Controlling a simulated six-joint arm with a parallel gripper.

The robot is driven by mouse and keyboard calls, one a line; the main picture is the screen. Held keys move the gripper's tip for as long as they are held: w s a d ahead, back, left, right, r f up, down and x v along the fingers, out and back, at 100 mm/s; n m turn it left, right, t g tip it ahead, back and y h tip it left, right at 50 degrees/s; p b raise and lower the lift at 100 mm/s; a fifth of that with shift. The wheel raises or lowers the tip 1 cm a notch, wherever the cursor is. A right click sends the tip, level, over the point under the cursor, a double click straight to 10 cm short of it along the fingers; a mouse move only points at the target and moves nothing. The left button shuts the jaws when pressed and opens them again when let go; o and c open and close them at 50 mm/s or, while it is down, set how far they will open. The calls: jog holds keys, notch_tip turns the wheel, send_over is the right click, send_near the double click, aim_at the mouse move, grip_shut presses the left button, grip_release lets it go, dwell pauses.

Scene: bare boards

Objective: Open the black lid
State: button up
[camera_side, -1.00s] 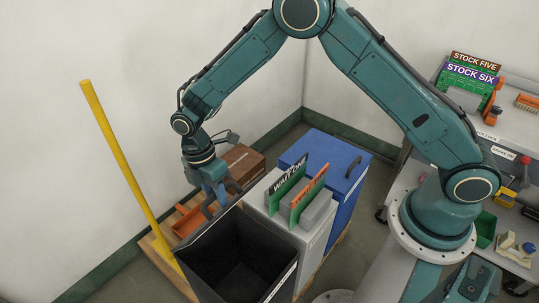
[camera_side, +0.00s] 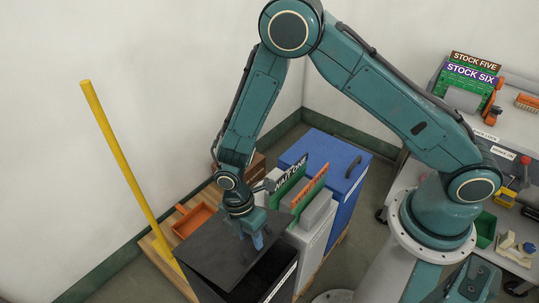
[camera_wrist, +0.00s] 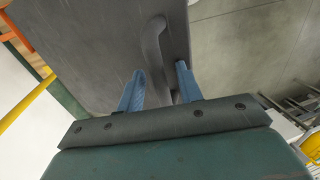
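The black lid (camera_side: 205,252) is tilted over the black bin (camera_side: 281,268), covering its left and back part. A dark gap into the bin shows at the lower right. My gripper (camera_side: 252,240) is low over the lid's upper face. In the wrist view, the lid (camera_wrist: 95,45) fills the upper left and middle, and its curved handle (camera_wrist: 153,48) lies between the two blue fingers of my gripper (camera_wrist: 160,72). The fingers are apart, with some space visible beside the handle. Whether either finger touches it is unclear.
A grey-white bin (camera_side: 313,240) with upright signs and a blue bin (camera_side: 346,170) stand behind to the right. An orange tray (camera_side: 195,221) and a leaning yellow pole (camera_side: 125,165) are at the left. A cluttered bench (camera_side: 510,140) is at the far right.

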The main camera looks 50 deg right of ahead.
jog(key=shift+s+f, duration=0.6)
jog(key=shift+f, duration=0.35)
jog(key=shift+s+f, duration=0.6)
jog(key=shift+f, duration=0.3)
jog(key=c, duration=0.6)
jog(key=shift+r, duration=0.2)
grip_shut()
notch_tip(320, 180, up, 15)
jog(key=s+a+f+n+t, duration=0.1)
jog(key=s+f+n+t, duration=0.3)
jog(key=n, duration=1.3)
jog(key=shift+s+f+n+t, duration=0.4)
jog(key=shift+s+t, duration=0.3)
jog(key=shift+t, duration=0.1)
